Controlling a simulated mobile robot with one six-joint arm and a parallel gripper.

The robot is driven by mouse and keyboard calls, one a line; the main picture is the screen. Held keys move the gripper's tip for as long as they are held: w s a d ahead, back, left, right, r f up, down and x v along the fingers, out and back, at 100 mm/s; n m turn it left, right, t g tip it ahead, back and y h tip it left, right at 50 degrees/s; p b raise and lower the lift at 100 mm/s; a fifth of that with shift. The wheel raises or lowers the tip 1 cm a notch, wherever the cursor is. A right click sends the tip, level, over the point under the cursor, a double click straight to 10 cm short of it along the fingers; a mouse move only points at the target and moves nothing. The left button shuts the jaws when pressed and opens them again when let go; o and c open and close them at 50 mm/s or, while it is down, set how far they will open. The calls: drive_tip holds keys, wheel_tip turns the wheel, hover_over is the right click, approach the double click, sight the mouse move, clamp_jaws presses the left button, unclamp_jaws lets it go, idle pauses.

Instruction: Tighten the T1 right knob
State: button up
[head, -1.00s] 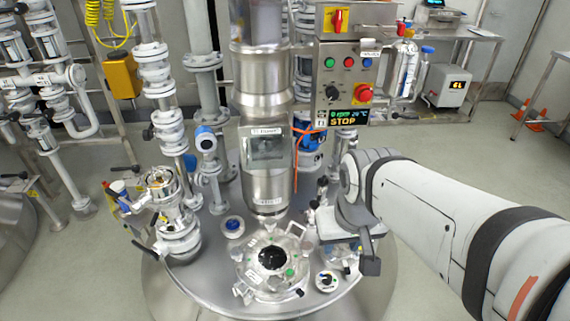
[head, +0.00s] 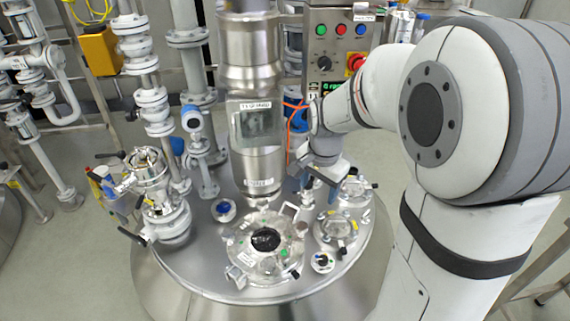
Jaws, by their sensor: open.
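The T1 reactor lid (head: 180,262) is a round steel top. On it sits a round manway cover (head: 242,251) with a dark glass centre and clamp fittings around its rim. A clamp fitting (head: 290,210) stands at the cover's upper right, but I cannot tell which fitting is the right knob. My gripper (head: 309,187) is open and points down above the lid, right of the steel column and behind the cover's upper right edge. Its fingers are small and partly hidden, and I see nothing between them.
A tall steel column (head: 255,55) rises behind the cover. A valve assembly (head: 165,205) stands at the lid's left. Two round ports (head: 335,228) and a small gauge-like fitting (head: 322,262) lie at the right. A control box (head: 335,45) hangs behind.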

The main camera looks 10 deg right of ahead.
drive_tip(key=w+f+m+g+b, duration=0.1)
drive_tip(key=w+f+m+b, duration=0.1)
drive_tip(key=w+f+m, duration=0.5)
drive_tip(key=w+f+m+b, duration=0.1)
drive_tip(key=w+f+b, duration=0.25)
drive_tip(key=f, duration=0.75)
drive_tip(key=m+b, duration=0.1)
drive_tip(key=m, duration=0.3)
hover_over(301, 225)
wheel_tip(301, 225, down, 9)
drive_tip(key=shift+s+r, duration=0.1)
drive_tip(key=shift+s, duration=0.05)
wheel_tip(301, 225, down, 4)
drive_tip(key=shift+r+b, duration=0.2)
drive_tip(key=shift+b, duration=0.95)
drive_tip(key=shift+r+n+p, duration=0.4)
drive_tip(key=shift+n, duration=0.4)
drive_tip(key=n, duration=1.2)
drive_tip(key=shift+n, duration=0.4)
drive_tip(key=n, duration=1.2)
drive_tip(key=shift+n, duration=0.4)
drive_tip(key=n, duration=2.1)
wheel_tip(301, 225, down, 6)
drive_tip(key=b, duration=0.3)
drive_tip(key=shift+b, duration=0.4)
